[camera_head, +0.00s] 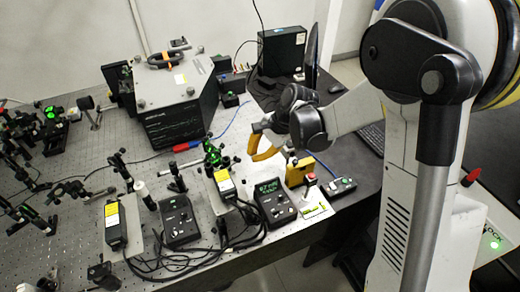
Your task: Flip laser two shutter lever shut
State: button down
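Two black laser modules with yellow labels stand on the perforated bench: one laser module (116,224) at the left front and another laser module (225,184) nearer the middle. I cannot read which is laser two, and no shutter lever can be made out clearly at this size. My gripper (260,147), with a curved yellow finger showing, hangs above the bench, to the upper right of the middle module and apart from it in the picture. The gripper's opening is not clear, and nothing is visibly held.
Black control boxes stand beside the modules: the left control box (179,220) and the right control box (272,201), with a lit green display. A yellow block (297,170) is close to the right one. Loose cables run along the front. A large black instrument (172,118) stands behind; optic mounts crowd the left.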

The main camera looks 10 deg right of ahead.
jog(key=shift+s+a+f, duration=0.1)
jog(key=shift+s+a, duration=0.3)
jog(key=shift+a, duration=0.35)
jog(key=shift+s+a, duration=0.4)
jog(key=shift+a, duration=0.3)
